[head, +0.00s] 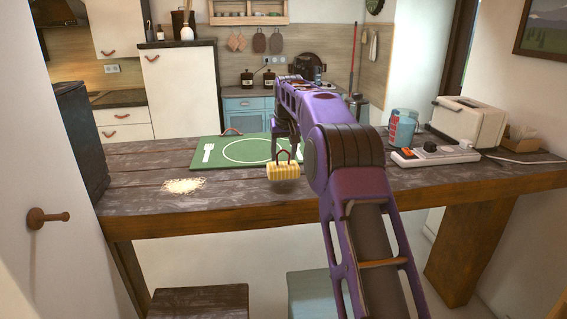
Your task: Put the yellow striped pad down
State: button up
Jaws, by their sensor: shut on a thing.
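The yellow striped pad (283,172) is a small block with a dark reddish loop handle on top. It is in the middle of the head view, in front of the green placemat (207,164) and over the dark wooden counter (140,170). My gripper (284,152) points down and is shut on the pad at its handle. A dark shadow lies just below the pad, which looks a little above the counter, though the gap is hard to judge. My arm hides part of the placemat and the counter to the right.
A pile of pale crumbs (184,186) lies left of the pad. A blue-and-red jar (402,127), a white power strip (436,155) and a cream toaster (467,122) stand at the right. A dark box (82,138) stands at the left end. Bare counter lies between crumbs and pad.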

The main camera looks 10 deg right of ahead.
aim_at(283, 165)
jog(key=shift+f, duration=1.55)
jog(key=shift+f, duration=0.15)
jog(key=o, duration=1.2)
jog(key=shift+r, duration=0.3)
jog(key=v, duration=1.1)
jog(key=shift+s+r, duration=0.15)
jog(key=shift+r, duration=0.2)
